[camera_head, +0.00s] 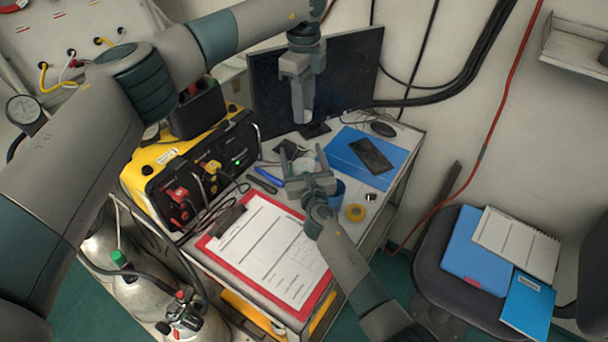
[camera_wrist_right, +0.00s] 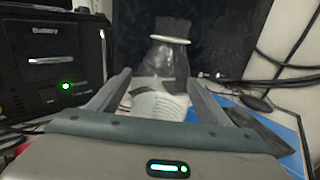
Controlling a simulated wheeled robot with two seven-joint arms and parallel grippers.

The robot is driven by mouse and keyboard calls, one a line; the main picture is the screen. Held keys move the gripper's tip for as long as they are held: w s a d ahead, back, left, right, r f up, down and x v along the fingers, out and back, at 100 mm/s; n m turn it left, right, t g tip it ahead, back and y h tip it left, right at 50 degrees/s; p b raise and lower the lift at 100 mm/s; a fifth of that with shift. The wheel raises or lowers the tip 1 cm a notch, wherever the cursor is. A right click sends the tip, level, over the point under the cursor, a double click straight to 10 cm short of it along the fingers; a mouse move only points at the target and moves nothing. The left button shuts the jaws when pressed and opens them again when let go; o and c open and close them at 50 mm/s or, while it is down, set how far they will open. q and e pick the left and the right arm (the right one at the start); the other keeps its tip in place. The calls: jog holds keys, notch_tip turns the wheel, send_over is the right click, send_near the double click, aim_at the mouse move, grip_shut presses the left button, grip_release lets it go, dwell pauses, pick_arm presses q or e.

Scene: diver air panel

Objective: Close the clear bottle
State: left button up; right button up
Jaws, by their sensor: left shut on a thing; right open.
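A clear, dome-topped bottle (camera_wrist_right: 165,62) shows in the right wrist view, straight ahead between my right fingers. A pale ring and a dark, cap-like shape (camera_wrist_right: 172,28) show at its top; I cannot tell whether that shape touches the bottle. My left gripper (camera_head: 302,112) points down in front of the monitor, above the right one. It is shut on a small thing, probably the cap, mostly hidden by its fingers. My right gripper (camera_head: 303,166) is open low over the cart top, fingers on either side of a pale round thing. A white ridged surface (camera_wrist_right: 160,106) shows lower between them.
A yellow-black battery unit (camera_head: 190,170) stands left, the monitor (camera_head: 350,75) behind. A red clipboard (camera_head: 213,247) with paper lies in front.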

jog(key=c, duration=1.6)
pick_arm(q)
send_over(304, 140)
jog(key=shift+s+f, duration=0.1)
jog(key=shift+f, duration=2.4)
jog(key=shift+f, duration=0.15)
jog(key=shift+f, duration=0.75)
jog(key=shift+f, duration=0.55)
